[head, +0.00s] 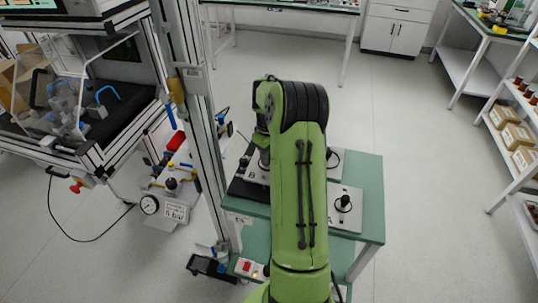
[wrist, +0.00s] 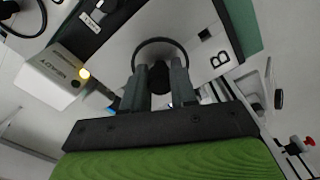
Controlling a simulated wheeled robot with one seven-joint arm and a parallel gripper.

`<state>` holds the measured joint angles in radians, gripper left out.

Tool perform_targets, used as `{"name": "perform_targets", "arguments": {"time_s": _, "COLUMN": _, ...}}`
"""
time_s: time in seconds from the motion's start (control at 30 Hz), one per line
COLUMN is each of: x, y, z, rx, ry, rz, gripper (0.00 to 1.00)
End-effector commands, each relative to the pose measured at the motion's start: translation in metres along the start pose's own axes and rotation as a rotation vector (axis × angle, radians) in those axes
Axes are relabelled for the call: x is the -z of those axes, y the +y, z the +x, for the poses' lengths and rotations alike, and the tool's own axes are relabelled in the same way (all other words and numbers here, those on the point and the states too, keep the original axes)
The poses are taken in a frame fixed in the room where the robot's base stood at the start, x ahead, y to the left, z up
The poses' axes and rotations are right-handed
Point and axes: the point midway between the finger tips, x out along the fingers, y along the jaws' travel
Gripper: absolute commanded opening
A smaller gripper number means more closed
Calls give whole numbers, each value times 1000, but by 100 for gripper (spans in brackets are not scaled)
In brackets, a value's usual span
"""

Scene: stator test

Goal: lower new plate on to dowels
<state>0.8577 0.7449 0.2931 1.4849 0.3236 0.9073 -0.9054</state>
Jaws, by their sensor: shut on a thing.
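In the wrist view, my gripper (wrist: 160,88) has both fingers closed around a dark knob (wrist: 159,72). The knob rises from a pale plate (wrist: 203,38) marked with a black B, and a dark ring surrounds it. I cannot tell whether the plate is raised or resting. No dowels can be made out. In the head view, my green arm hides the gripper; part of a pale plate (head: 252,174) on a black base shows left of it.
A green table (head: 369,180) carries another pale plate (head: 346,217) with a black knob, right of my arm. A metal post (head: 200,120) stands close on the left. A gauge device (head: 165,208) lies beyond it.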

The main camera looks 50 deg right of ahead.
Motion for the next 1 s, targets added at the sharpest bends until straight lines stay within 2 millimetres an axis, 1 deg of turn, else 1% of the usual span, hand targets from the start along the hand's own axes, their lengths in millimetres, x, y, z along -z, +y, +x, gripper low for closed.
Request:
{"name": "perform_targets", "arguments": {"time_s": 0.17, "x": 0, "y": 0, "z": 1, "rx": -1, "ry": 2, "rz": 0, "gripper": 0}}
{"name": "perform_targets", "arguments": {"time_s": 0.57, "x": -1, "y": 0, "z": 14, "rx": -1, "ry": 1, "rz": -1, "gripper": 0}}
{"name": "perform_targets", "arguments": {"time_s": 0.87, "x": -1, "y": 0, "z": 14, "rx": -1, "ry": 1, "rz": 0, "gripper": 0}}
{"name": "perform_targets", "arguments": {"time_s": 1.0, "x": -1, "y": 0, "z": 17, "rx": -1, "ry": 1, "rz": 0, "gripper": 0}}
